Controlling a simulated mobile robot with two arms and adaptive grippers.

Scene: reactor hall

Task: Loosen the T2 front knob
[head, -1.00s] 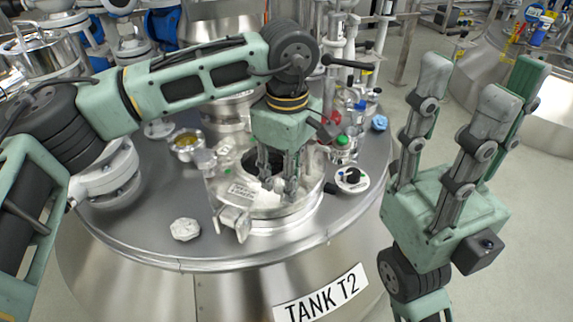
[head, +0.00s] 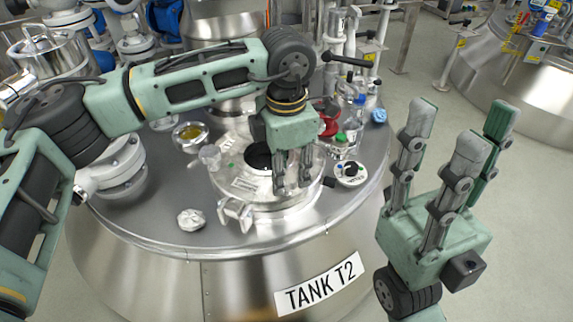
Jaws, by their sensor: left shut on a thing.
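Tank T2 (head: 150,222) has a round steel hatch ring (head: 300,207) on its top, with a dark opening behind my gripper. My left gripper (head: 292,187) points down at the right front part of this ring. Its fingers are closed together on a small thing, apparently the T2 front knob, which they almost wholly hide. A metal clamp bracket (head: 237,213) sticks out at the ring's front left. My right gripper (head: 462,138) is open and empty, fingers upward, to the right of the tank and apart from it.
A pale faceted knob (head: 191,220) lies on the tank top at the front left. A sight glass (head: 188,137) stands behind it. A round white fitting with a black knob (head: 351,173), bottles (head: 358,108) and a blue cap (head: 378,115) crowd the right. The floor (head: 530,220) at right is clear.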

